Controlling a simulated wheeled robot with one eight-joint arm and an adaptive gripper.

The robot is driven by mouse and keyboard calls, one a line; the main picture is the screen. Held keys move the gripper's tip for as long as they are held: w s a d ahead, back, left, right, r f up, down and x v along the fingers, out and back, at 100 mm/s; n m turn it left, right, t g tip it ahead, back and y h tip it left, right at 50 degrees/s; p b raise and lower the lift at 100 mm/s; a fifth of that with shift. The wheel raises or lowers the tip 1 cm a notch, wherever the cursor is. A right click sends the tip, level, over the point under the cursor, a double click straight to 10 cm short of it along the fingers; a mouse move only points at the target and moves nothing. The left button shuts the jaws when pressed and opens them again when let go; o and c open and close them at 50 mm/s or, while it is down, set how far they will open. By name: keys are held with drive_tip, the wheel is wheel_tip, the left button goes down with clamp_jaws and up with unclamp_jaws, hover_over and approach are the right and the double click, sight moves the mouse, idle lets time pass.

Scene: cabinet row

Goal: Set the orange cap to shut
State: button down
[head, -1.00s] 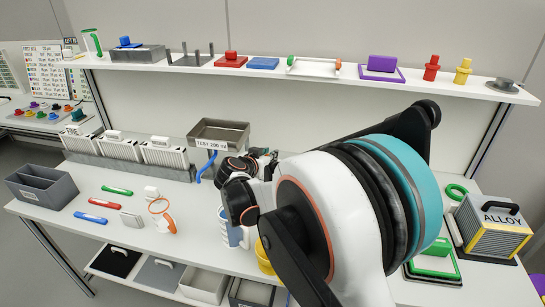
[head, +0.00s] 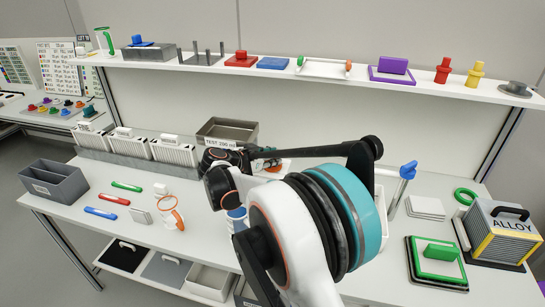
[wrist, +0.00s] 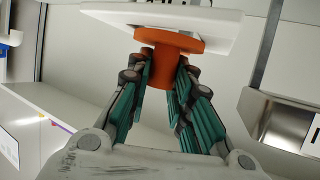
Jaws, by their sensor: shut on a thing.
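In the wrist view, an orange knob-like cap (wrist: 166,58) with a wide flange sits against the underside of a white slab-like part (wrist: 190,17). My gripper (wrist: 160,82) is shut on the stem of the cap, one finger on each side. In the head view, my gripper (head: 262,160) is beside the grey tray labelled TEST 200 ml, and my arm hides most of it. A bit of orange and white shows at its tip there. I cannot tell whether the cap stands open or shut.
The grey tray (head: 228,129) stands close behind my gripper. A white cup with an orange ring (head: 172,216) stands at left on the table. A loaded shelf (head: 300,74) runs above.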

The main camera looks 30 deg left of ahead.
drive_tip(key=shift+f, duration=0.1)
drive_tip(key=c, duration=1.4)
unclamp_jaws()
drive_tip(key=v, duration=1.2)
